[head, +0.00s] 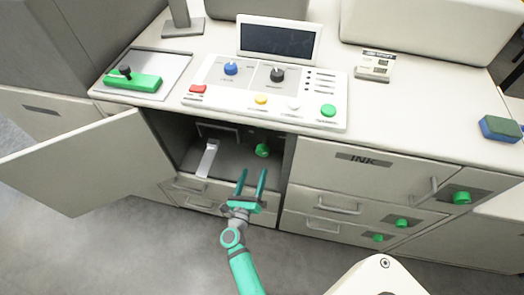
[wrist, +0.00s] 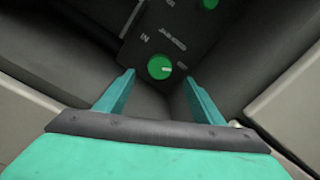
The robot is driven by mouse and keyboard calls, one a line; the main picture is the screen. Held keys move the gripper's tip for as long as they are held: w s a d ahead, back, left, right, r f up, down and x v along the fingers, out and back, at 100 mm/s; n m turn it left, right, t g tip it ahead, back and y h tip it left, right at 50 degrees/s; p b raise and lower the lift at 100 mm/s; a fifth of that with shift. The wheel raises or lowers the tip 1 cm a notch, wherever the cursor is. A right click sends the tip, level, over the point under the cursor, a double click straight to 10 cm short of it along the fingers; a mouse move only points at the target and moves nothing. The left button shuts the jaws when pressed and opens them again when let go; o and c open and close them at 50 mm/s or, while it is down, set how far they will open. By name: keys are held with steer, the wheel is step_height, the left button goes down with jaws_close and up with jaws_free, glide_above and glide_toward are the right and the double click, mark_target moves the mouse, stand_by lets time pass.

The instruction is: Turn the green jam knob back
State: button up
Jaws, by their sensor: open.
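The green jam knob (head: 262,150) sits inside the open cabinet below the control panel. In the wrist view the knob (wrist: 160,67) is round and green with a pale pointer mark, on a dark plate lettered "JAM" and "IN". My gripper (head: 252,177) is open and empty at the cabinet opening, in front of and below the knob. In the wrist view the fingers of my gripper (wrist: 157,85) stand apart to either side of the knob's line, with the knob beyond their tips. No contact with the knob shows.
The cabinet door (head: 85,165) stands wide open at left. A pale lever (head: 207,158) is inside the cabinet, left of my gripper. Other green knobs (head: 461,198) are on the drawers at right. The control panel (head: 225,92) lies on the counter above. Grey floor is clear in front.

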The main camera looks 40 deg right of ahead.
mark_target(262, 153)
steer(key=shift+w+d+f+m+g, duration=0.25)
steer(key=shift+w+d+m+g, duration=0.15)
steer(key=shift+w+d+m, duration=0.55)
steer(key=x, duration=1)
steer(key=shift+s+d+r, duration=0.1)
steer(key=shift+d, duration=0.15)
steer(key=c, duration=1)
